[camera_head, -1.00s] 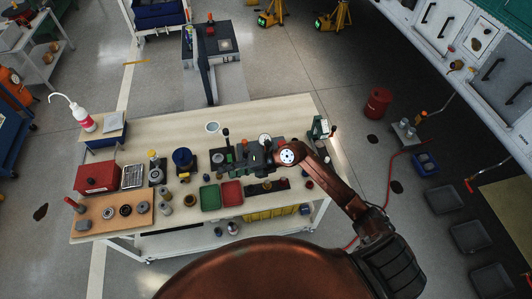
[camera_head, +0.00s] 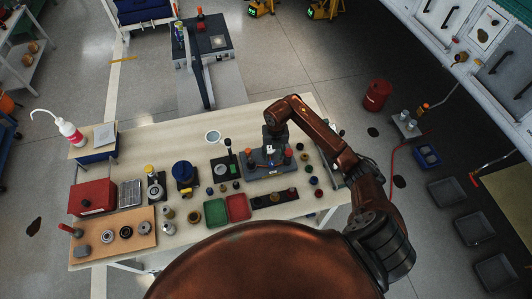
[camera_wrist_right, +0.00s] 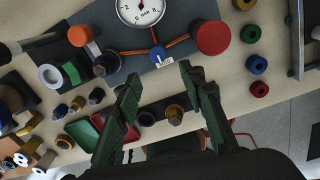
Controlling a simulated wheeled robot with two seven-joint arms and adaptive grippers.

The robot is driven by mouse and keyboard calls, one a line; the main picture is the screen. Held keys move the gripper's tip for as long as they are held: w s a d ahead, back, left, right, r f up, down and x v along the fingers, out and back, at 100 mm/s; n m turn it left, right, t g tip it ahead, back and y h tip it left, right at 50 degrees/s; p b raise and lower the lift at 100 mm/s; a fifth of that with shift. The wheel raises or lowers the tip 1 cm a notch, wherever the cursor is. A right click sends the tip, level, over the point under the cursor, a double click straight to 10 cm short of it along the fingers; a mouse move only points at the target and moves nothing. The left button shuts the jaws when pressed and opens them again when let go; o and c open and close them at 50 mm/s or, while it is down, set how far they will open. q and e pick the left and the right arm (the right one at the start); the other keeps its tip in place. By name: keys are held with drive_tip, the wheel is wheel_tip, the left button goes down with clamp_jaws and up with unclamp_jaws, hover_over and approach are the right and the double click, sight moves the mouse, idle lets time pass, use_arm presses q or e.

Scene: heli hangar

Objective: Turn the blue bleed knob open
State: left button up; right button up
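The blue bleed knob (camera_wrist_right: 158,54) shows in the right wrist view below the white dial gauge (camera_wrist_right: 142,8), between two orange pipes on a grey plate. Its white tag faces up. A larger red knob (camera_wrist_right: 213,37) stands to its right and an orange knob (camera_wrist_right: 80,35) to its left. My right gripper (camera_wrist_right: 159,74) is open and empty, its fingers spread either side below the blue knob, apart from it. In the head view the right gripper (camera_head: 272,146) points down over the grey fixture (camera_head: 256,172) and partly hides it. My left gripper is not in view.
The fixture stands on a pale workbench (camera_head: 155,240) among several small caps and knobs. Green (camera_head: 216,212) and red (camera_head: 238,207) trays and a dark strip of fittings (camera_head: 275,198) lie in front. A black-handled device (camera_head: 224,166) stands close to the left. The bench's back right is clear.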

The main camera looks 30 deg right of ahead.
sight(272, 163)
drive_tip(key=shift+w+d+f, duration=0.1)
drive_tip(key=shift+w+f, duration=0.05)
drive_tip(key=shift+w, duration=0.25)
drive_tip(key=shift+w+f, duration=0.15)
drive_tip(key=shift+f, duration=0.2)
wheel_tip(272, 163, down, 6)
drive_tip(key=shift+r, duration=0.1)
drive_tip(key=shift+f, duration=0.5)
drive_tip(key=c, duration=0.6)
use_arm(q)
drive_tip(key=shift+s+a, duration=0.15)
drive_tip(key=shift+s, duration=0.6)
use_arm(e)
clamp_jaws()
